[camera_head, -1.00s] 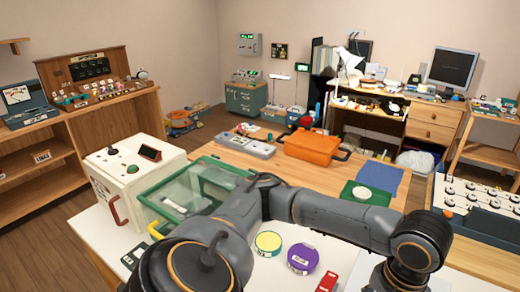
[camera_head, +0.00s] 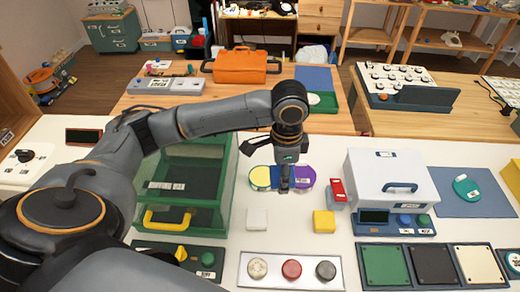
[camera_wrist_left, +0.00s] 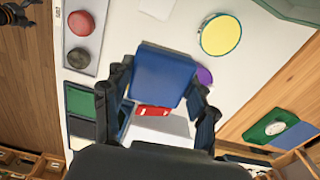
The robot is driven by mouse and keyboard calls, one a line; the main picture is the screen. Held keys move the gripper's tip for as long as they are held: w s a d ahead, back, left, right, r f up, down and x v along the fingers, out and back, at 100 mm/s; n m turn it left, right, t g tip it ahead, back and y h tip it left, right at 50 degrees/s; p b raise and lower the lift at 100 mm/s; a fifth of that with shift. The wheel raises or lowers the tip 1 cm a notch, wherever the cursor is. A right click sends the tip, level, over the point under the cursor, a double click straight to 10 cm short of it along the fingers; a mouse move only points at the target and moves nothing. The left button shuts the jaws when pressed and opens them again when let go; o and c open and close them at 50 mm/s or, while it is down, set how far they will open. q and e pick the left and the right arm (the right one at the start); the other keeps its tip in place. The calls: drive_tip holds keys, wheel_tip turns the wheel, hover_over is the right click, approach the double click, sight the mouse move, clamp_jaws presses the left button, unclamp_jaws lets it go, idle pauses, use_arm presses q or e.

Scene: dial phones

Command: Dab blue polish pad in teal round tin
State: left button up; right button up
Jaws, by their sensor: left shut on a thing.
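My left gripper (camera_head: 285,184) is shut on a blue pad (camera_head: 287,185) and points down over the white table between two round tins. In the left wrist view the blue pad (camera_wrist_left: 164,76) sits between the two fingers. The teal-rimmed round tin (camera_head: 259,178), with a yellow surface inside, is just left of the pad in the head view. It also shows whole and clear of the fingers in the left wrist view (camera_wrist_left: 220,35). The gap between pad and table cannot be told. My right gripper is not in view.
A purple tin (camera_head: 309,177) is just right of the pad, with a red box (camera_head: 337,189) beyond. A white pad (camera_head: 256,219), a yellow block (camera_head: 324,222) and a tray (camera_head: 250,278) lie nearer. A green-framed case (camera_head: 224,200) stands left, a white box (camera_head: 375,175) right.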

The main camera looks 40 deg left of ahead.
use_arm(q)
drive_tip(key=w+a+f+m+p, duration=0.1)
drive_tip(key=w+a+f+m, duration=0.25)
drive_tip(key=m, duration=0.45)
drive_tip(key=m+p, duration=0.2)
drive_tip(key=m, duration=0.9)
approach(262, 177)
drive_tip(key=shift+w+f, duration=0.15)
drive_tip(key=shift+w, duration=0.05)
wheel_tip(262, 177, down, 6)
drive_tip(key=b, duration=0.5)
drive_tip(key=shift+r+b, duration=0.25)
drive_tip(key=shift+b, duration=0.15)
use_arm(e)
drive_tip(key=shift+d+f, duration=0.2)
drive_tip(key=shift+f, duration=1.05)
use_arm(q)
drive_tip(key=shift+f, duration=0.15)
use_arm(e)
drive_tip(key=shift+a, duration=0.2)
use_arm(q)
drive_tip(key=shift+f, duration=0.3)
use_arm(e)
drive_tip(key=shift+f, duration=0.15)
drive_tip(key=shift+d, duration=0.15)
use_arm(q)
drive_tip(key=shift+s+f, duration=0.1)
drive_tip(key=shift+f, duration=0.05)
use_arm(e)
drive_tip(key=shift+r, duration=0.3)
